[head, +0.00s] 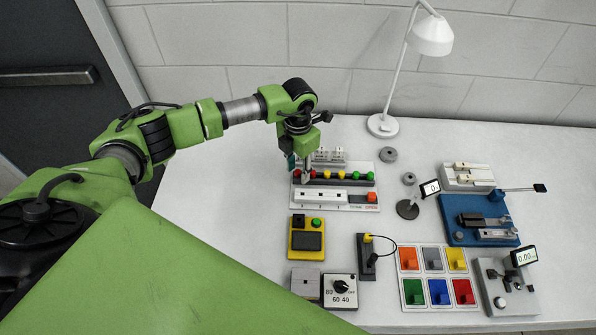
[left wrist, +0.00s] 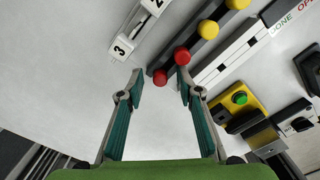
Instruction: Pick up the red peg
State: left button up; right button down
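A black strip (head: 334,182) carries a row of round-topped pegs: red, yellow and green from left to right. Two red pegs are at its left end, the outermost red peg (left wrist: 160,76) and a second red peg (left wrist: 182,56); the second also shows in the head view (head: 312,174). My left gripper (left wrist: 160,84) is open and points down at this end of the strip. In the left wrist view the outermost red peg appears between its fingertips, with no visible contact. The height gap cannot be told. My right gripper is not in view.
Behind the strip is a numbered grey rack (head: 328,156); in front is a white panel (head: 320,196) marked DONE and OPEN. A yellow box (head: 306,250), a board of coloured blocks (head: 424,260) and a blue fixture (head: 465,235) stand nearby. A lamp (head: 383,126) stands behind. The table's left side is clear.

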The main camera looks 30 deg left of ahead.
pick_arm(q)
jog(key=c, duration=0.8)
jog(key=shift+r, duration=0.15)
